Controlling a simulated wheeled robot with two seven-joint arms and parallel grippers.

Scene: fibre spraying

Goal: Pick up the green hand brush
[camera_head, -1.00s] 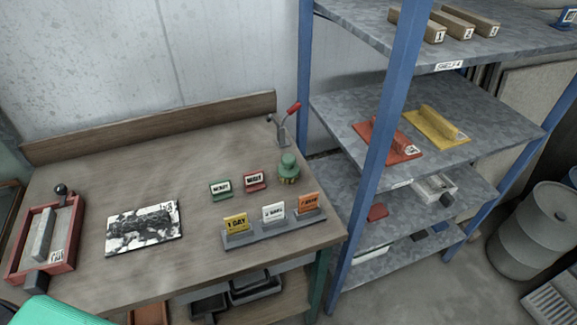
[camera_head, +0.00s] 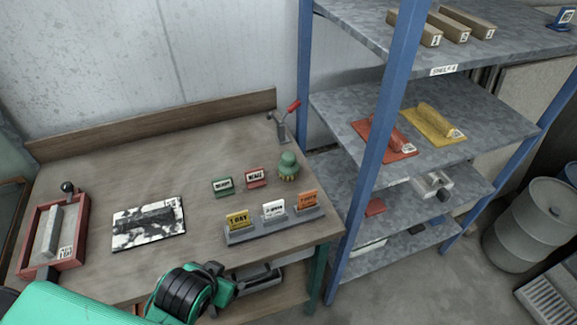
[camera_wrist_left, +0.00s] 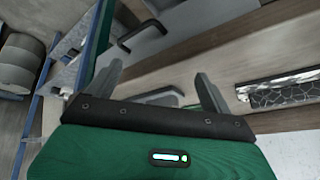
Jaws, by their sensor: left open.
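The green hand brush (camera_head: 288,166) appears to be the small rounded green piece with a yellowish lower part, upright at the right rear of the workbench (camera_head: 150,280). My left gripper (camera_head: 225,278) is over the front edge of the bench, nearer the camera than the brush and left of it. The left wrist view shows its two fingers (camera_wrist_left: 160,85) spread apart with nothing between them. I do not make out the brush in that view. My right gripper is in neither current view.
Beside the brush stand a green sign (camera_head: 222,186) and a red sign (camera_head: 256,178). A grey holder with several cards (camera_head: 273,210) lies in front. A red-handled tool (camera_head: 283,122) stands behind. A blue shelf post (camera_head: 385,120) rises to the right.

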